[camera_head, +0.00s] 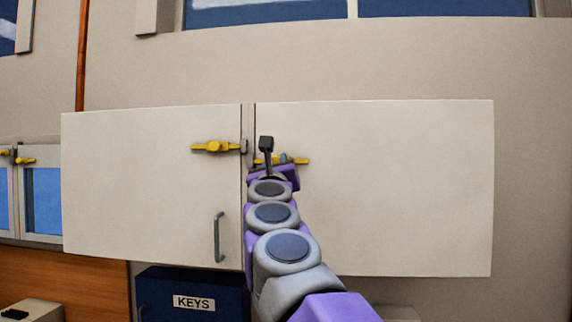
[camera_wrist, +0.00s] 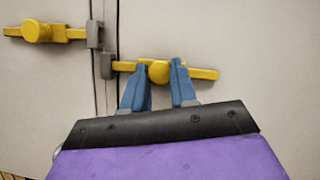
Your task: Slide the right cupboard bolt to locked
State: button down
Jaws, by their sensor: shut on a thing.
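The right cupboard bolt is a yellow bar with a round knob (camera_wrist: 158,71), on the right white door (camera_head: 400,190). In the wrist view, my gripper (camera_wrist: 163,78) has its blue fingers on either side of the knob, shut on it. The bar's left end meets a grey catch (camera_wrist: 107,66) at the door seam; I cannot tell how far it enters. In the head view, my gripper (camera_head: 283,159) partly covers the right bolt (camera_head: 302,161).
The left bolt (camera_head: 213,147), also yellow, sits on the left door with its right end at another grey catch (camera_wrist: 93,34). A grey handle (camera_head: 218,238) stands out from the left door. A dark blue box marked KEYS (camera_head: 193,302) is below. Windows are at left.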

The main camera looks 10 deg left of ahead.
jog(key=c, duration=1.3)
grip_release()
jog(key=shift+a, duration=0.1)
jog(key=o, duration=0.3)
jog(key=shift+s+a, duration=0.1)
jog(key=shift+a, duration=0.1)
jog(key=shift+o, duration=0.6)
jog(key=shift+a, duration=0.25)
jog(key=shift+d, duration=0.35)
jog(key=a+b+v, duration=0.1)
jog(key=b+v, duration=0.6)
jog(key=v, duration=1)
jog(key=shift+d+b, duration=0.3)
jog(key=shift+f, duration=0.2)
